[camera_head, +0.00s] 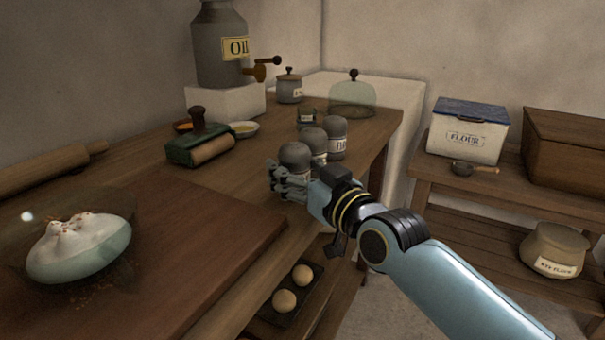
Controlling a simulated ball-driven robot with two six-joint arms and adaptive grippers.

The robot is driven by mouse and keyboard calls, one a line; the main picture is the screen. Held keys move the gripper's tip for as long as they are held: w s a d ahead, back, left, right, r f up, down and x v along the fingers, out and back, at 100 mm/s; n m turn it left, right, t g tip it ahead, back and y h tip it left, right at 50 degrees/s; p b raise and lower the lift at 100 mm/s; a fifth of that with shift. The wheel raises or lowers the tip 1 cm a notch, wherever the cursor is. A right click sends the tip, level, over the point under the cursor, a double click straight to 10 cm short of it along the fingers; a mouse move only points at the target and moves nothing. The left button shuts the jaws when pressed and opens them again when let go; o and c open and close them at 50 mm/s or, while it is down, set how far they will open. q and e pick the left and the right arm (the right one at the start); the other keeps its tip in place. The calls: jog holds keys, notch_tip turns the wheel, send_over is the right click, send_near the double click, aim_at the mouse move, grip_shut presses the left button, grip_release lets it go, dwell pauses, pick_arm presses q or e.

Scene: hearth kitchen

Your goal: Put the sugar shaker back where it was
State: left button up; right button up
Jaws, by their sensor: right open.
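Three grey dome-topped shakers stand upright close together near the right edge of the wooden counter. They are the nearest shaker (295,156), the middle shaker (315,138) and the farthest shaker (336,133). Their labels are partly hidden or too small to read, so I cannot tell which is the sugar shaker. My right gripper (276,178) is open at the nearest shaker, its fingers in front of that shaker's lower part. I cannot tell whether they touch it. My left gripper is not in view.
A green-and-wood roller tool (198,146), a small bowl (243,129), a small jar (306,117) and a glass dome (353,97) stand around the shakers. A dark red-brown board (190,245) covers the front counter. A tray (298,308) with two pale balls sits below.

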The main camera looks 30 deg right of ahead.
jog(key=s+p, duration=0.3)
jog(key=s, duration=0.8)
jog(key=s+d+f+g, duration=0.1)
jog(key=s+f+g, duration=0.3)
jog(key=f, duration=0.7)
jog(key=s+d+f+g+h, duration=0.15)
jog(key=s+f, duration=0.35)
jog(key=f, duration=0.7)
jog(key=s+d+f+g, duration=0.2)
jog(key=s+f+g, duration=0.25)
jog(key=f, duration=0.65)
jog(key=s+f+g, duration=0.3)
jog(key=s+f, duration=0.4)
jog(key=s, duration=0.6)
jog(key=s+f+g, duration=0.4)
jog(key=s+f, duration=0.4)
jog(key=s, duration=0.6)
jog(key=shift+d+f, duration=0.15)
jog(key=shift+d, duration=0.1)
jog(key=shift+w+h, duration=0.1)
jog(key=shift+h, duration=0.15)
